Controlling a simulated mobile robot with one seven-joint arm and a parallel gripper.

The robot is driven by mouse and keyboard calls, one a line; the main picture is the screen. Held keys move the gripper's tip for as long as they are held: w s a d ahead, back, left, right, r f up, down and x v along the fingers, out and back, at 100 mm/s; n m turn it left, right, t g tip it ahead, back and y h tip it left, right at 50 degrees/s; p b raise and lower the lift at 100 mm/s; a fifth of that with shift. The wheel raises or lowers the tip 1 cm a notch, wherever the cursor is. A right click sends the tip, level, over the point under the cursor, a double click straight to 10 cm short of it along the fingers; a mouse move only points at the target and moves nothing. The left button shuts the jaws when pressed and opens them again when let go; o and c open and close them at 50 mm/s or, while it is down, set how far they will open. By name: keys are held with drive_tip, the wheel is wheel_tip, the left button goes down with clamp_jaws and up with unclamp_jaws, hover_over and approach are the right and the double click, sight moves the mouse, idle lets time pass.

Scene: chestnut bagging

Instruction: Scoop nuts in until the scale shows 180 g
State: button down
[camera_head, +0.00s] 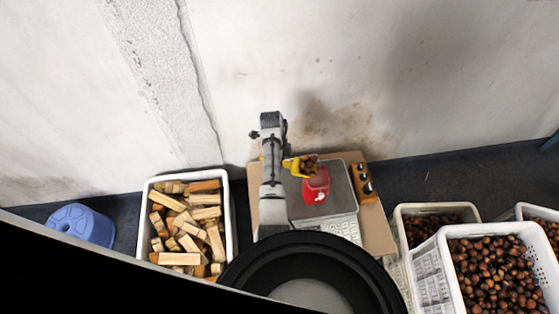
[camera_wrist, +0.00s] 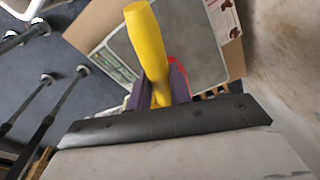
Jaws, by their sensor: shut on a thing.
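My gripper (camera_wrist: 160,92) is shut on the yellow handle of the scoop (camera_wrist: 147,45). In the head view the yellow scoop (camera_head: 297,166) is beside my arm, with brown nuts (camera_head: 309,162) at its end, over the far edge of the red bag (camera_head: 317,188). I cannot tell whether the nuts are in the scoop or dropping into the bag. The bag sits on the grey plate of the scale (camera_head: 341,190); only a red sliver of it (camera_wrist: 179,66) shows in the wrist view. The scale's reading is not legible, and the bag's contents are hard to see.
The scale stands on a cardboard-coloured surface (camera_head: 377,228). White crates of chestnuts (camera_head: 428,277) stand at the right. A white crate of firewood (camera_head: 231,215) and a blue stool (camera_head: 82,225) are at the left. A stained wall (camera_head: 345,90) rises close behind.

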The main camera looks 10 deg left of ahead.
drive_tip(key=shift+d+f+y, duration=0.15)
drive_tip(key=shift+d+y, duration=0.35)
drive_tip(key=shift+y, duration=0.5)
drive_tip(key=d+r+y, duration=0.3)
drive_tip(key=y, duration=0.1)
drive_tip(key=d+r+y, duration=0.3)
drive_tip(key=y, duration=0.1)
drive_tip(key=shift+w+d+r+y, duration=0.15)
drive_tip(key=shift+d+r+y, duration=0.15)
drive_tip(key=shift+d+y, duration=0.1)
drive_tip(key=shift+d+r+y, duration=0.35)
drive_tip(key=shift+d+y, duration=0.35)
